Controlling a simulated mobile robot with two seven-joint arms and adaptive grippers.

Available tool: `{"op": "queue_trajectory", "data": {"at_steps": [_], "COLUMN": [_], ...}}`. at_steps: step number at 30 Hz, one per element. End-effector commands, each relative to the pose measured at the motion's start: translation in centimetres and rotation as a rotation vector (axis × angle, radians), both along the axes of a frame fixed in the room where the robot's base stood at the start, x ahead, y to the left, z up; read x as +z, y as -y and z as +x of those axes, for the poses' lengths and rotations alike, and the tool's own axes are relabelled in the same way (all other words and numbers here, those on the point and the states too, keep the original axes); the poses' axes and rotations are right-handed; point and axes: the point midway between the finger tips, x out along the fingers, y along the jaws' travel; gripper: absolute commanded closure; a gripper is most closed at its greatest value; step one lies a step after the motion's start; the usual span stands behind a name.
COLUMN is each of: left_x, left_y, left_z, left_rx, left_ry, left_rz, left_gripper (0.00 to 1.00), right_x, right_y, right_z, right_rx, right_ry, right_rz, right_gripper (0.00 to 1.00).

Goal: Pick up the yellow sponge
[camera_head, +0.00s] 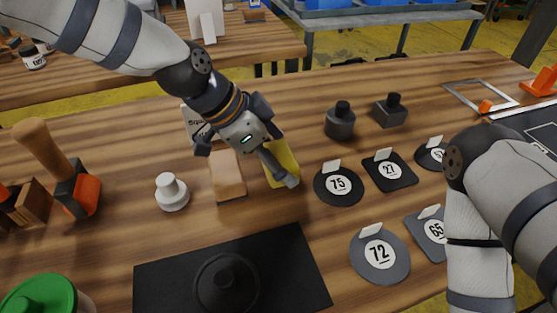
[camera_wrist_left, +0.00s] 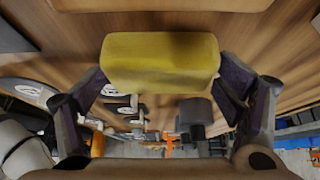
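The yellow sponge (camera_head: 278,152) is on the table to the right of a tan block, partly covered by my left gripper. My left gripper (camera_head: 285,160) comes down over it, with one finger lying across the sponge in the head view. In the left wrist view the sponge (camera_wrist_left: 160,62) fills the gap between the two fingers of the left gripper (camera_wrist_left: 160,75), one finger at each end. I cannot tell whether both fingers press on it. My right arm shows at the right of the head view; its gripper is out of view.
The tan block (camera_head: 228,175) stands close left of the sponge. A white knob-like weight (camera_head: 172,193) is further left. Numbered dark discs and plates, such as the 75 disc (camera_head: 339,186), lie to the right. A black plate (camera_head: 300,265) lies in front.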

Motion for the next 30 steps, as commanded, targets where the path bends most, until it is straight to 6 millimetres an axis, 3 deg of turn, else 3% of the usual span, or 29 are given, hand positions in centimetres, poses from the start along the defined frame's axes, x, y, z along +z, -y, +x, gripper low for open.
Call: {"op": "queue_trajectory", "data": {"at_steps": [3, 12, 16, 20, 26, 30], "left_x": [0.0, 0.0, 1.1, 3.8, 9.9, 11.8], "left_y": [0.0, 0.0, 0.0, -0.2, -3.7, -7.0], "left_z": [0.0, 0.0, 0.1, 0.0, -3.2, -6.2], "left_rx": [0.0, 0.0, 0.0, 0.001, 0.003, 0.003], "left_ry": [0.0, -0.002, 0.002, 0.006, 0.015, 0.013], "left_rz": [0.0, 0.001, 0.0, -0.001, -0.002, -0.003], "left_gripper": [0.44, 0.45, 0.45, 0.45, 0.45, 0.45], "right_x": [0.0, 0.0, 0.1, 0.5, 2.3, 3.3], "right_y": [0.0, 0.0, 0.0, 0.0, 0.0, 0.0], "right_z": [0.0, 0.0, 0.1, 0.5, 2.2, 3.3], "right_rx": [0.0, 0.0, 0.0, 0.0, -0.002, -0.002], "right_ry": [0.0, 0.0, 0.004, 0.017, 0.077, 0.114], "right_rz": [0.0, 0.0, 0.0, 0.0, 0.001, 0.0], "right_gripper": [0.6, 0.6, 0.6, 0.6, 0.6, 0.6]}}
